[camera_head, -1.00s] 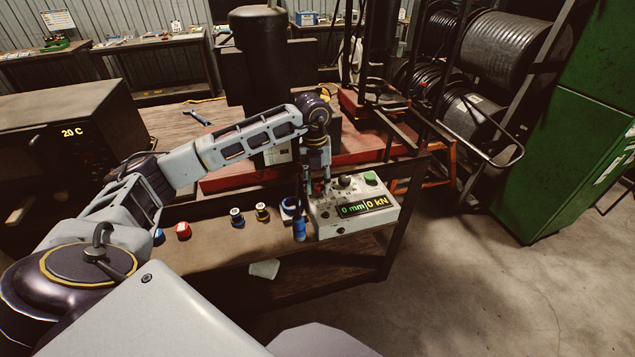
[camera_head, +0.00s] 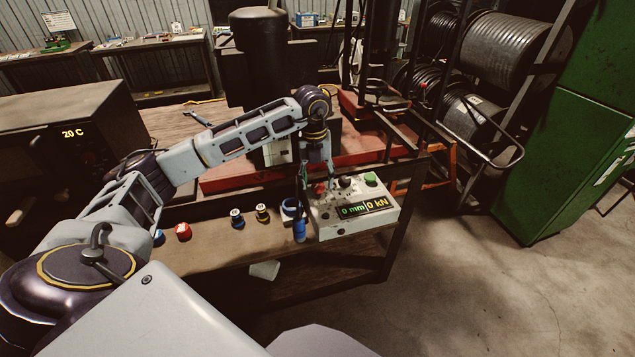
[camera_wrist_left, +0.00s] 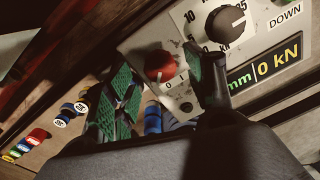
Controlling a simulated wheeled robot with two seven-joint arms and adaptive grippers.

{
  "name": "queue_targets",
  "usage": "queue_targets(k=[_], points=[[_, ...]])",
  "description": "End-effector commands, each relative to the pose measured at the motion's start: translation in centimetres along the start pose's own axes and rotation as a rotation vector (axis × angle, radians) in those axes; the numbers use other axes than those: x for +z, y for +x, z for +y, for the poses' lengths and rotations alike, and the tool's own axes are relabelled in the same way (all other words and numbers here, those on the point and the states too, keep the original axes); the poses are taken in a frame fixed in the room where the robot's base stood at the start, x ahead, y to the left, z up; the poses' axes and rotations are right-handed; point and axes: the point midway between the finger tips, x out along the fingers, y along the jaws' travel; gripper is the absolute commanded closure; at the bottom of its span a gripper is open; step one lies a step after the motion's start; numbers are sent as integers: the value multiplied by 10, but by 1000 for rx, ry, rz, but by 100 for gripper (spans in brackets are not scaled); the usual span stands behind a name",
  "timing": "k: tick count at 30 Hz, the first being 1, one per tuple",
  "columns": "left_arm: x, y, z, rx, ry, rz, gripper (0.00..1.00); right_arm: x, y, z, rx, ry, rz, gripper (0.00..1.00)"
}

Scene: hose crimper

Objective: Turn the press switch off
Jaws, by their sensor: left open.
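The press control box (camera_head: 352,218) is a pale grey panel at the right end of the bench, with a display reading 0 mm and 0 kN. Its red rotary switch (camera_head: 320,189) sits at the box's left side; in the left wrist view the red knob (camera_wrist_left: 159,66) shows near the marks 0 and 1. A black knob (camera_wrist_left: 226,24) is beside it. My left gripper (camera_head: 317,184) points down over the red switch. In the left wrist view its green-padded fingers (camera_wrist_left: 160,85) are spread, one on each side of the red knob. Contact cannot be told. My right gripper is not in view.
A blue cylinder (camera_head: 299,230) stands just left of the box. Several small coloured spools, including a red one (camera_head: 183,231), stand on the bench front (camera_head: 215,263). The dark press column (camera_head: 262,70) rises behind my arm. Open floor lies to the right.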

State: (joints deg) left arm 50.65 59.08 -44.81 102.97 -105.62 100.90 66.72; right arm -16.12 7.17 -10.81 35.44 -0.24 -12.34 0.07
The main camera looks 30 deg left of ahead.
Motion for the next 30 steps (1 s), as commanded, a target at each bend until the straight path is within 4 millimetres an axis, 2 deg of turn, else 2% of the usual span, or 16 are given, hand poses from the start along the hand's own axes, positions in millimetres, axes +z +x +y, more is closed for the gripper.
queue_targets(k=[12,18,24,30], points=[[0,-62,0,-2,0,-3,45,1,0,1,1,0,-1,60],[0,-86,-1,-2,1,-2,45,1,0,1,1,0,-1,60],[0,-98,0,-1,1,-1,45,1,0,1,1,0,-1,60],[0,-100,0,-1,0,-1,45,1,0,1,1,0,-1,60]])
